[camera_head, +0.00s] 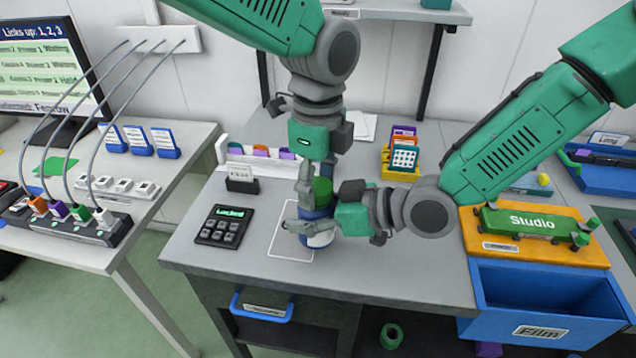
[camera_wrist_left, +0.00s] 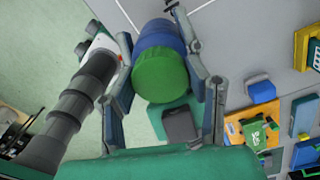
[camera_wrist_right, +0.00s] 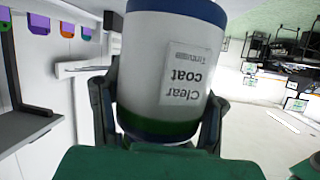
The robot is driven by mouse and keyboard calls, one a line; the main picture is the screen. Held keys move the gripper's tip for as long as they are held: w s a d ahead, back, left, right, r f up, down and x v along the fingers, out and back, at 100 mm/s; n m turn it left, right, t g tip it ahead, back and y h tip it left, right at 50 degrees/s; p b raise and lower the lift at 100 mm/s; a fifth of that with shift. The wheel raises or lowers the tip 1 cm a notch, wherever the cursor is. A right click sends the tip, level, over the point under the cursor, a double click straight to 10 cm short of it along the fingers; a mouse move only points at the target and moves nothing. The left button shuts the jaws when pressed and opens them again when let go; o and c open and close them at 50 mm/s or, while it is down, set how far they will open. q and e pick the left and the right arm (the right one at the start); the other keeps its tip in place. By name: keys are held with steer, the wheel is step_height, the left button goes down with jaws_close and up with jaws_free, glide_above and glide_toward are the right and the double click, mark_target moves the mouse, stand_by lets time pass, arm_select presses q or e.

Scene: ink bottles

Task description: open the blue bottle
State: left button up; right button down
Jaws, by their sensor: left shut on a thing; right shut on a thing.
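My right gripper (camera_head: 312,226) is shut around the body from the right. In the right wrist view, the bottle (camera_wrist_right: 172,70) shows a white wall with an upside-down "Clear coat" label, its sides between the fingers (camera_wrist_right: 160,120). My left gripper (camera_head: 316,178) comes from above, shut at the cap. In the left wrist view, the green cap (camera_wrist_left: 160,77) and blue bottle body (camera_wrist_left: 157,35) lie between its fingers (camera_wrist_left: 172,85).
A keypad (camera_head: 224,226) reading "Locked" lies left of the bottle. A small label stand (camera_head: 242,180) is behind it. A yellow holder with cards (camera_head: 402,160) stands at the back.

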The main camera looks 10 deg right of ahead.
arm_select(q)
steer(key=n, duration=0.2)
steer(key=shift+n, duration=0.3)
steer(key=shift+d, duration=0.1)
steer(key=o, duration=1.3)
steer(key=shift+r, duration=0.1)
